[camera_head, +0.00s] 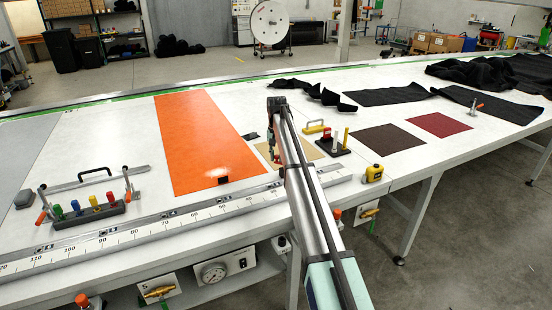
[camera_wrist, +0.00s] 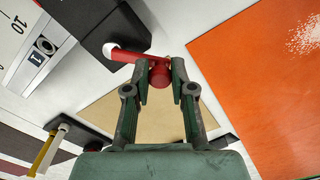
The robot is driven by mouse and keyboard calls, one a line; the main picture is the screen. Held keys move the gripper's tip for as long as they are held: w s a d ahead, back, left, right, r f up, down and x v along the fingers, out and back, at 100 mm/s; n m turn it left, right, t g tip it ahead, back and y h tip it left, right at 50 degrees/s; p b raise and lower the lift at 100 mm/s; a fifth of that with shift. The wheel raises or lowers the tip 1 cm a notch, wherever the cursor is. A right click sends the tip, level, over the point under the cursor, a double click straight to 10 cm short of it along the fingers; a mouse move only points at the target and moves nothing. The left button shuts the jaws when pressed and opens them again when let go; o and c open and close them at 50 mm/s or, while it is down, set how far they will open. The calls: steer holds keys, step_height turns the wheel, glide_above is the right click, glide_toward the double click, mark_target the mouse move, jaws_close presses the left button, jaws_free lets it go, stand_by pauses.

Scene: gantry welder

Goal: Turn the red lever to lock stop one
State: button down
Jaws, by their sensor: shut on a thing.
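In the wrist view the red lever (camera_wrist: 135,56) runs from a pale pivot on a black block (camera_wrist: 90,20) to a round red knob between the fingertips. The black block sits beside the ruler (camera_wrist: 22,32), which has a tag marked 1 (camera_wrist: 37,58). My gripper (camera_wrist: 160,70) has its two fingers on either side of the red knob and is shut on it. In the head view my gripper (camera_head: 272,150) is low over the table by the tan sheet, and my arm hides the lever there.
An orange sheet (camera_head: 205,140) lies left of my gripper. A black stand with upright handles (camera_head: 335,147) and a yellow tape measure (camera_head: 374,173) are to the right. A rack of coloured tools (camera_head: 90,213) stands at left by the long ruler rail (camera_head: 150,223).

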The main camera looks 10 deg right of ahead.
steer(key=shift+w+d+m, duration=0.3)
steer(key=shift+m, duration=0.55)
steer(key=shift+w+d+m, duration=0.25)
steer(key=shift+w+m, duration=0.05)
steer(key=shift+m, duration=0.5)
steer(key=shift+w+d+m, duration=0.3)
steer(key=shift+m, duration=0.55)
steer(key=c, duration=1)
jaws_free()
steer(key=shift+r, duration=0.1)
step_height(320, 180, up, 12)
steer(key=shift+f, duration=0.1)
